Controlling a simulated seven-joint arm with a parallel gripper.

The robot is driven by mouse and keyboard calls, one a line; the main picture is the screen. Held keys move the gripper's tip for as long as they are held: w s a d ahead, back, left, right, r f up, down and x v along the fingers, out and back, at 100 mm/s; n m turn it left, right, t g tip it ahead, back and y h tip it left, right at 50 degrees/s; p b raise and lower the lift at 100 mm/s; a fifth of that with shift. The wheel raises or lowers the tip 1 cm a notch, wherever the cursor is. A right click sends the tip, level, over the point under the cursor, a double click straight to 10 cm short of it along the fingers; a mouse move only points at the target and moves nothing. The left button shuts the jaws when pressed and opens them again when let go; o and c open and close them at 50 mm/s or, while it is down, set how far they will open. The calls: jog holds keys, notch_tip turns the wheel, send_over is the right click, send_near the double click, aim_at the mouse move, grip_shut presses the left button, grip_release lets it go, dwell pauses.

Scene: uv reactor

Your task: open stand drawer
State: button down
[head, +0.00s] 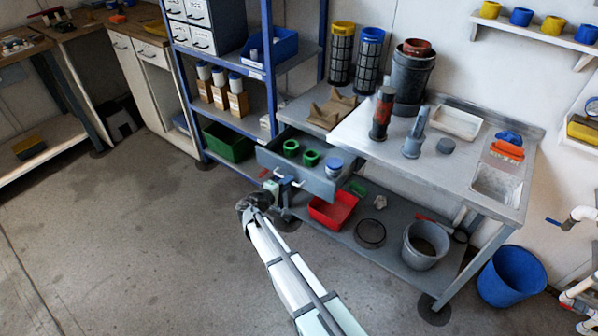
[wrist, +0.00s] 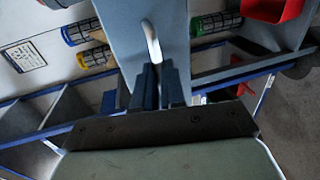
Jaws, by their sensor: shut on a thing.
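The stand drawer (head: 319,184) is grey-blue and sits pulled out from under the left part of the metal stand (head: 455,150). Green ring-shaped parts (head: 311,158) and a blue-and-white round item (head: 333,167) lie in it. My gripper (head: 284,184) is at the drawer's front, shut on its light bar handle (head: 291,180). In the wrist view, the dark fingers (wrist: 160,86) close around the lower end of the handle (wrist: 152,42), against the grey-blue front panel (wrist: 177,22). The gripped part of the handle is hidden.
A blue shelf rack (head: 262,104) stands left of the drawer. On the stand's lower shelf are a red bin (head: 333,210) and a grey bucket (head: 426,246). A blue bucket (head: 512,277) stands on the floor at right. The floor at front left is clear.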

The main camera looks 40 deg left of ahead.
jog(key=f+v, duration=0.1)
jog(key=v, duration=0.6)
jog(key=shift+s+f, duration=0.2)
jog(key=shift+s, duration=0.1)
jog(key=c, duration=1.2)
grip_release()
jog(key=v, duration=1.3)
jog(key=shift+s, duration=0.35)
